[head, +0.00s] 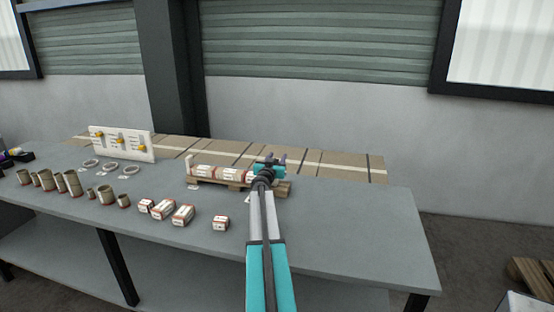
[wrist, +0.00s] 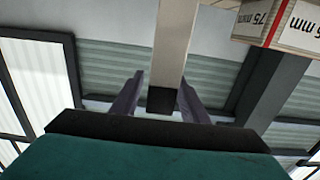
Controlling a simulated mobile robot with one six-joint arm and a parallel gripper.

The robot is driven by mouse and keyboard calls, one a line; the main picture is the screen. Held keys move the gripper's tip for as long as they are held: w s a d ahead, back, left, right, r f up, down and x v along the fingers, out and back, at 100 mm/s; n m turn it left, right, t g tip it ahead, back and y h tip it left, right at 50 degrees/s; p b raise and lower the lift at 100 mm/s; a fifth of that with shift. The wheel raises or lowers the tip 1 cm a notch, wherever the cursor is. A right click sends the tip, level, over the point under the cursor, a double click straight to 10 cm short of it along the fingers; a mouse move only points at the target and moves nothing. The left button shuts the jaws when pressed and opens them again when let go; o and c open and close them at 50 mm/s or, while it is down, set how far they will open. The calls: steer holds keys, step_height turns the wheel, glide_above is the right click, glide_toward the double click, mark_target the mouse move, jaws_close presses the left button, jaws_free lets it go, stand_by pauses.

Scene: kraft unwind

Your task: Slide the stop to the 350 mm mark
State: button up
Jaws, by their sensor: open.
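My gripper (head: 270,159) is open above the right end of a row of white and red boxes (head: 217,173) on a small wooden pallet (head: 282,188). In the wrist view my gripper (wrist: 160,93) has its two purple fingers spread, with a pale upright bar (wrist: 174,45) appearing between them. The bar ends in a dark block; I cannot tell whether either finger touches it. No part is clearly recognisable as the stop, and no 350 mm mark is readable. A box marked 75 mm (wrist: 290,25) appears upside down at the top right.
A white panel (head: 140,153) with several yellow pieces stands at the back left. Metal rings (head: 90,163), tan cylinders (head: 106,196) and loose boxes (head: 183,214) lie on the grey table (head: 350,225). Brown flat strips (head: 335,166) run behind. The table's right side is clear.

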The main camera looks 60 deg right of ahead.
jaws_close()
steer(key=w+p, duration=0.1)
steer(key=w+a+p, duration=0.1)
steer(key=w, duration=0.1)
steer(key=w+p, duration=0.1)
steer(key=w, duration=0.1)
steer(key=shift+a, duration=0.25)
stand_by(0.4)
jaws_free()
steer(key=shift+s, duration=0.1)
